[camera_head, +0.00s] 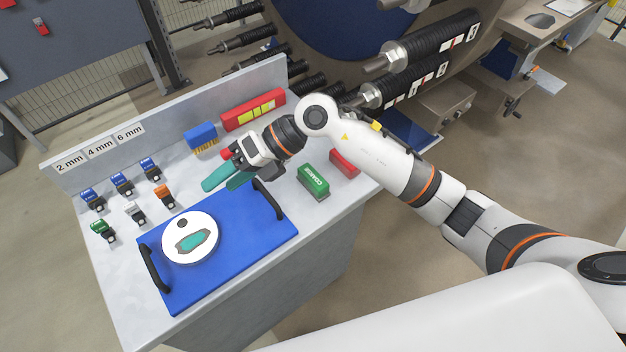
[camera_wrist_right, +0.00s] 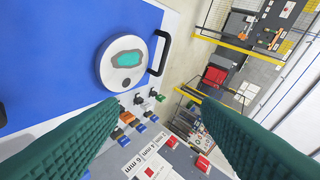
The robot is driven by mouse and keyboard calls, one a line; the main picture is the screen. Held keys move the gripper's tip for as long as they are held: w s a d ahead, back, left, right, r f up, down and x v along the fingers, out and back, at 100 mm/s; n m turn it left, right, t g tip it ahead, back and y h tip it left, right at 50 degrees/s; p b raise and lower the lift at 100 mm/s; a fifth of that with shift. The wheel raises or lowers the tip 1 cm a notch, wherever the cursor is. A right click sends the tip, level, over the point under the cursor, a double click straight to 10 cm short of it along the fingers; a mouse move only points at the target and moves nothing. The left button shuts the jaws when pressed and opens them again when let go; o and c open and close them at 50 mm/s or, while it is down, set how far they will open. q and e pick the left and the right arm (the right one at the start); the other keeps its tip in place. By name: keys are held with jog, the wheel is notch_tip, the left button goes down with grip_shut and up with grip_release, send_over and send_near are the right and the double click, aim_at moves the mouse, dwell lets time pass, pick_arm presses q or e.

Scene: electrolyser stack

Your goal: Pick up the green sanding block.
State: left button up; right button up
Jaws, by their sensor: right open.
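The green sanding block (camera_head: 313,182), with white lettering on its side, stands on the grey bench near its right front edge. My right gripper (camera_head: 217,186) is above the bench, to the left of the block and apart from it. Its two green-teal fingers are spread with nothing between them. The fingers also show in the right wrist view (camera_wrist_right: 160,105), pointing towards the blue board and the small clips, and the block does not show there. My left gripper is not in view.
A red block (camera_head: 345,163) stands just right of the green one. A blue board (camera_head: 260,233) with black handles bears a white disc (camera_head: 190,254). A blue brush (camera_head: 200,134), a red box (camera_head: 253,110) and several small clips (camera_head: 163,197) stand towards the back and left.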

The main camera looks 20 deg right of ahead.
jog(key=w+d+f+h, duration=0.4)
jog(key=d+h, duration=0.3)
jog(key=d, duration=0.2)
jog(key=m+h+p, duration=0.1)
jog(key=h, duration=0.4)
send_over(313, 176)
notch_tip(313, 176, down, 5)
jog(key=shift+d+f, duration=0.1)
jog(key=shift+d, duration=0.05)
jog(key=shift+f+p, duration=0.7)
jog(key=shift+f, duration=2.4)
jog(key=shift+c, duration=0.6)
